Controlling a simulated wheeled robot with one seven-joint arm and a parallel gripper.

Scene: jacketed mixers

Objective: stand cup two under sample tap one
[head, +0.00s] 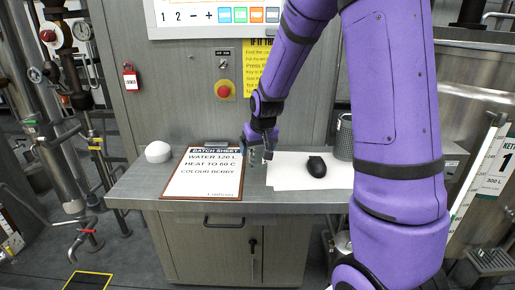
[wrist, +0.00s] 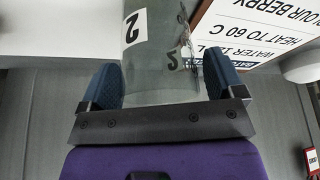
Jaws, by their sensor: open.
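Cup two, a clear cup with a white label marked 2, shows large in the wrist view (wrist: 160,70) between the two blue fingers of my gripper (wrist: 161,80). The fingers are open, one on each side of the cup; I cannot tell whether either touches it. In the head view my gripper (head: 262,145) is low over the desk, right of the batch sheet, and the cup (head: 254,159) is mostly hidden there. A bent metal tap with a red part (head: 85,232) is at the lower left; no number on it is readable.
The grey desk (head: 140,193) holds a clipboard with a batch sheet (head: 205,178), a white dome (head: 158,152), white paper (head: 290,178), a black mouse (head: 317,167) and a mesh holder (head: 344,138). Pipes and valves (head: 62,150) stand left. A yellow-edged floor mark (head: 88,281) is at lower left.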

